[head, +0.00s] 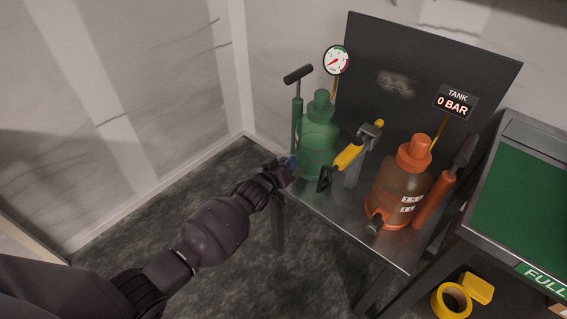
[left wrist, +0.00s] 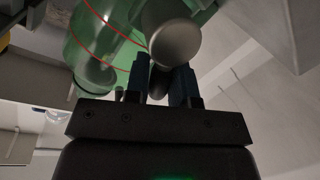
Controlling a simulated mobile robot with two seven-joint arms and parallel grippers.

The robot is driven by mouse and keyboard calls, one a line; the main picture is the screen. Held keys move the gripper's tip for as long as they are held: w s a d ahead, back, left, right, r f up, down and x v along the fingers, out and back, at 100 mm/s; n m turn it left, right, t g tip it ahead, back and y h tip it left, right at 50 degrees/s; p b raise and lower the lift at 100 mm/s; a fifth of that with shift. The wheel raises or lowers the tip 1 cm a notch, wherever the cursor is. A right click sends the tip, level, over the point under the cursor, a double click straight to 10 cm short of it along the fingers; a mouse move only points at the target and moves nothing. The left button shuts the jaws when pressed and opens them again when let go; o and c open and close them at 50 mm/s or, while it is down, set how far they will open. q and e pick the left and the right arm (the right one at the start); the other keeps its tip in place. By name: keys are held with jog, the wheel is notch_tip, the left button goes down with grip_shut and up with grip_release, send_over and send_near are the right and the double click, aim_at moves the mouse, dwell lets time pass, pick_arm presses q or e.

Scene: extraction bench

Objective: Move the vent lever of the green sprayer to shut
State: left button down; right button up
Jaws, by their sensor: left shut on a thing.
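The green sprayer (head: 318,135) stands at the back left of the dark metal bench. It also shows in the left wrist view (left wrist: 108,30), with red lines across its clear green body. My left gripper (head: 287,166) is at the sprayer's lower left side. In the left wrist view my left gripper (left wrist: 168,86) has its blue fingers shut on the vent lever, whose rounded grey end (left wrist: 174,42) stands out past the fingertips. In the head view the gripper hides the lever, and I cannot tell its exact setting. My right gripper is not in view.
An orange sprayer (head: 393,188) with its own dark lever (head: 374,225) stands to the right. A yellow-and-black spray handle (head: 349,155) is between the sprayers. A round gauge (head: 337,60) and a "TANK 0 BAR" display (head: 455,102) are behind. The floor left of the bench is clear.

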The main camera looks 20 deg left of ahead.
pick_arm(q)
jog(key=shift+s+d+r+m, duration=0.2)
jog(key=shift+d+m, duration=0.15)
jog(key=shift+m, duration=0.45)
jog(key=m, duration=0.1)
jog(key=d+m+t, duration=0.1)
jog(key=m, duration=0.1)
jog(key=shift+s+y, duration=0.15)
jog(key=shift+y, duration=0.25)
jog(key=shift+d, duration=0.1)
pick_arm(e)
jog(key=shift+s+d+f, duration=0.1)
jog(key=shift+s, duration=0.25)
pick_arm(q)
jog(key=shift+m, duration=0.3)
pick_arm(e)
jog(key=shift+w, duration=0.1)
pick_arm(q)
jog(key=c, duration=1.2)
grip_release()
jog(key=shift+o, duration=1.1)
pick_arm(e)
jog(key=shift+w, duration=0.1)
